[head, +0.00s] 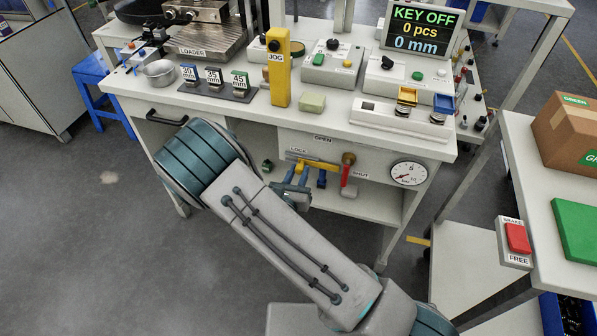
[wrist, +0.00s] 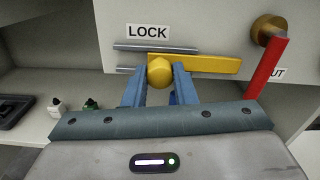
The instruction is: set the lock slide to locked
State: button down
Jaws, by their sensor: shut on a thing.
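The lock slide is a yellow bar (head: 325,165) on the front panel under the LOCK label. In the wrist view the bar (wrist: 212,64) runs right from a round yellow knob (wrist: 159,72), between grey rails at its left. Its right end appears just short of the red lever (wrist: 268,66). My gripper (wrist: 159,78) has its blue fingers shut on the knob, one on each side. In the head view my gripper (head: 297,178) is at the bar's left end, partly hidden by my arm.
The red lever hangs down from a brass hub (wrist: 268,29) near the SHUT label. A pressure gauge (head: 409,173) is to the right. An open shelf (head: 370,208) lies below the panel. The display (head: 420,28) reads KEY OFF, 0 pcs, 0 mm.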

jog(key=c, duration=1.2)
grip_release()
jog(key=shift+d, duration=0.3)
jog(key=shift+o, duration=0.2)
jog(key=shift+s+a, duration=0.15)
jog(key=shift+s+a, duration=0.15)
jog(key=shift+s, duration=0.2)
jog(key=v, duration=1.3)
jog(key=shift+p, duration=0.45)
jog(key=shift+w+r, duration=0.1)
